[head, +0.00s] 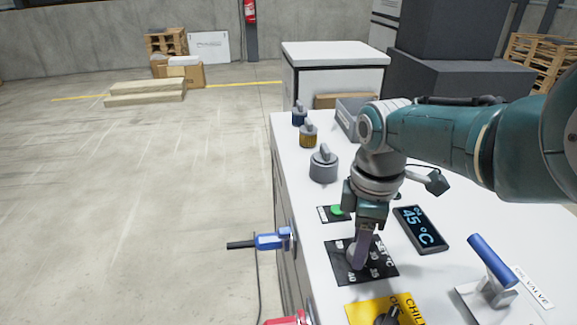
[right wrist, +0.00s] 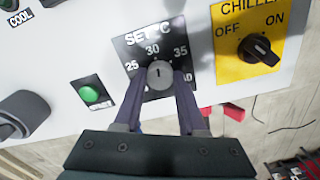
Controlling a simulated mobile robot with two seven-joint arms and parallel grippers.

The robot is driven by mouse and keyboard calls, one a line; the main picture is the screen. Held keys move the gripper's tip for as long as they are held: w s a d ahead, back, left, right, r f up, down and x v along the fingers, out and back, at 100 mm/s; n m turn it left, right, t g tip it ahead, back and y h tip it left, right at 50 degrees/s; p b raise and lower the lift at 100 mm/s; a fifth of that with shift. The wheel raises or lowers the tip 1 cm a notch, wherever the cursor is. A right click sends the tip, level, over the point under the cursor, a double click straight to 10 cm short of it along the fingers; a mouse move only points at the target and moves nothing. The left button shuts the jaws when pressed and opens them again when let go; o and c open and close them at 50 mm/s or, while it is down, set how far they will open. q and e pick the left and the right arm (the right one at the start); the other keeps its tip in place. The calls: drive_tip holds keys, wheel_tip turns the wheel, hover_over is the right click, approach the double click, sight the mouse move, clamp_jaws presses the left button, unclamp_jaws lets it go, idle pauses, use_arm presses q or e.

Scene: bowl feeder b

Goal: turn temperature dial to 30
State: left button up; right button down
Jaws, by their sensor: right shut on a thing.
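The temperature dial (head: 353,258) is a grey round knob on a black SET °C plate (head: 378,271) on the white panel. In the right wrist view the dial (right wrist: 160,75) has a short dark mark that appears to point towards 30. My left gripper is not in view.
A display (head: 420,230) reads 45 °C. Near the dial are a green button (right wrist: 90,94), the black chiller switch (right wrist: 260,49) on a yellow plate, and a blue-handled valve (head: 492,262). A blue plug (head: 272,240) sticks out from the cabinet's left side. Grey, yellow and blue knobs stand farther back.

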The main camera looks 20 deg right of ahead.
drive_tip(key=shift+n, duration=0.5)
drive_tip(key=shift+c, duration=2.4)
unclamp_jaws()
drive_tip(key=shift+r, duration=0.1)
wheel_tip(320, 180, up, 8)
drive_tip(key=p, duration=0.6)
drive_tip(key=shift+r, duration=0.2)
drive_tip(key=shift+r+p, duration=0.4)
drive_tip(key=shift+r, duration=0.3)
